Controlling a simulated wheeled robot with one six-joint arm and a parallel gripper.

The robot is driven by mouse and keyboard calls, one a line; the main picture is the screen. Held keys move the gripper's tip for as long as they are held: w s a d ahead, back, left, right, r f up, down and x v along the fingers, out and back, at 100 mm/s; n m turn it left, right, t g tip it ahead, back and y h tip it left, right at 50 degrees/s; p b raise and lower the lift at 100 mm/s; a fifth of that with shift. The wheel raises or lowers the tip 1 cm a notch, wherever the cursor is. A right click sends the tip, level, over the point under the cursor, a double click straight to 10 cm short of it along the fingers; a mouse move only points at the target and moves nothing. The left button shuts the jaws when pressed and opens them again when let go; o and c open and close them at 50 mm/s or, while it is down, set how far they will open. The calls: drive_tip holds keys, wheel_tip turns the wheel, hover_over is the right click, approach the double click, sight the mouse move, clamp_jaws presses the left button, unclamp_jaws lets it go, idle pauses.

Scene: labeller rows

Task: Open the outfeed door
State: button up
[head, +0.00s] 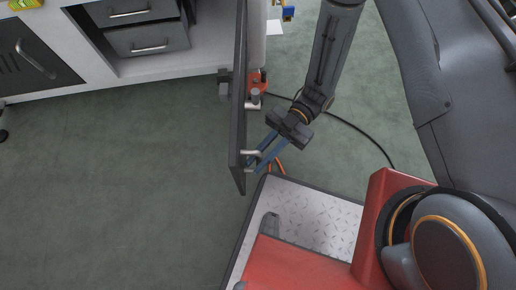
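The outfeed door (240,100) is most likely the tall dark panel seen nearly edge-on. It stands swung out from the white cabinet, with its near end over the green floor. A pale metal handle (250,153) sticks out from its right face near that end. My gripper (259,161) is at the handle, reaching from the right. Its two blue fingers are visibly apart, with the handle's end between or just beside their tips. Whether they touch the handle cannot be told.
Grey drawers (148,38) and a dark cabinet front (35,62) stand at the upper left. A red and grey item (257,84) is behind the door. A black cable (355,128) crosses the floor at right. The green floor (120,185) left of the door is clear.

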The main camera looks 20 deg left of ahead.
drive_tip(key=shift+o, duration=0.4)
drive_tip(key=v, duration=0.7)
drive_tip(key=shift+w+d+p, duration=0.2)
drive_tip(key=shift+w+p, duration=0.15)
drive_tip(key=shift+c, duration=0.4)
